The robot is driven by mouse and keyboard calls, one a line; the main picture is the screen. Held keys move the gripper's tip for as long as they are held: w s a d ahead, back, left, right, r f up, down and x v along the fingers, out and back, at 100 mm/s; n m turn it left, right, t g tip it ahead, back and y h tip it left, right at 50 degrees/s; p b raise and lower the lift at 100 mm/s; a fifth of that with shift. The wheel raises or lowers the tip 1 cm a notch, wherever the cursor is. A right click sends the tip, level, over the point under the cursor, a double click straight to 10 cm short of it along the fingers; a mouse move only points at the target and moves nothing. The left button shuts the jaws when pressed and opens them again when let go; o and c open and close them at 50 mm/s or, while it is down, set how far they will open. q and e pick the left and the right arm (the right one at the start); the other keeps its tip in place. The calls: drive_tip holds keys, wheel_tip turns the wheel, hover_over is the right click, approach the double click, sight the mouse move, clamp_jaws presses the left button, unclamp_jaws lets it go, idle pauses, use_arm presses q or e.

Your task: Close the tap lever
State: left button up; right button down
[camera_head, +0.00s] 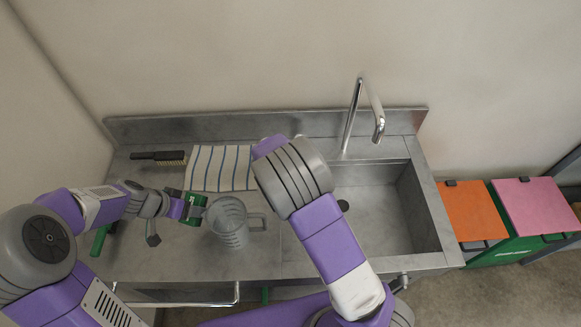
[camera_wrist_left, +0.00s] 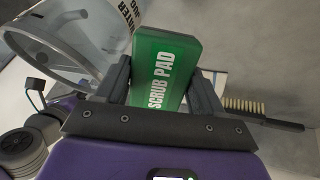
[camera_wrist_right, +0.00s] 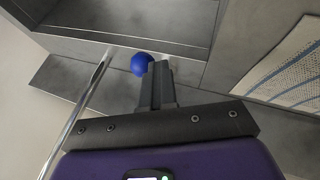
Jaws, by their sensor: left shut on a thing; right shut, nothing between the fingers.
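The chrome tap (camera_head: 349,118) rises from the back right of the counter over the sink (camera_head: 410,208); its spout pipe shows in the right wrist view (camera_wrist_right: 88,97). A blue ball knob (camera_wrist_right: 140,64), apparently the end of the tap lever, is just left of the tips of my right gripper (camera_wrist_right: 160,68). I cannot tell if they touch. The right gripper is shut and empty; my arm hides it and the lever in the head view. My left gripper (camera_wrist_left: 160,75) is shut on a green scrub pad (camera_wrist_left: 164,68), held beside the jug.
A clear measuring jug (camera_head: 229,222) stands close right of the left gripper. A striped cloth (camera_head: 216,168) and a brush (camera_head: 160,156) lie at the back left. Orange (camera_head: 470,210) and pink (camera_head: 540,205) lidded bins stand right of the counter.

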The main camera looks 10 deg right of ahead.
drive_tip(key=s+a+r, duration=0.3)
drive_tip(key=a+r, duration=0.5)
drive_tip(key=r, duration=0.1)
drive_tip(key=shift+s+a+r, duration=0.15)
drive_tip(key=shift+s, duration=0.1)
